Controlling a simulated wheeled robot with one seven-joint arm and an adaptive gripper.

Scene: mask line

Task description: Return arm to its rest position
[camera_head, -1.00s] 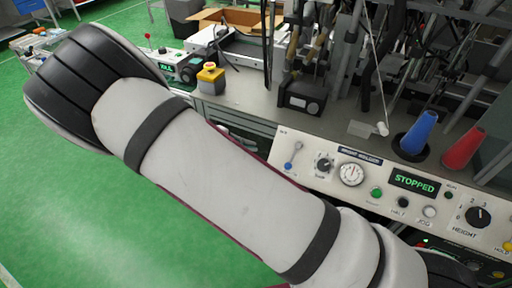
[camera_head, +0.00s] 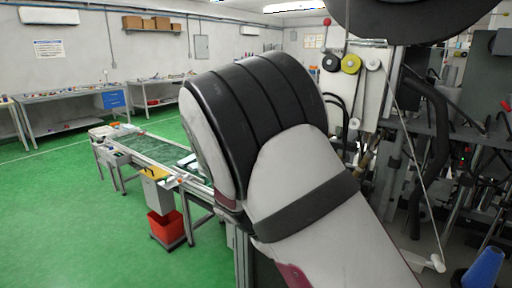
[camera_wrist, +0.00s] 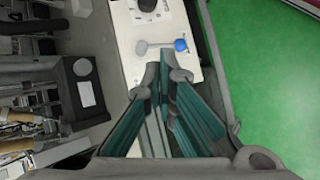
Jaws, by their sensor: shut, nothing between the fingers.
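My arm crosses the head view from the bottom right up to a dark, ribbed joint in the middle. My gripper lies outside the head view. In the wrist view my gripper (camera_wrist: 164,78) is shut, with its fingertips together and nothing visible between them. The fingertips point at the white control panel (camera_wrist: 127,48), near a small lever with a blue knob (camera_wrist: 180,45). I cannot tell the exact gap between the fingertips and the panel.
The machine with pulleys (camera_head: 350,64) and cables stands close on the right of my arm. A blue cone (camera_head: 484,270) is at the bottom right. A conveyor table (camera_head: 140,146) and red bin (camera_head: 166,226) stand left. Green floor (camera_head: 60,215) is clear farther left.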

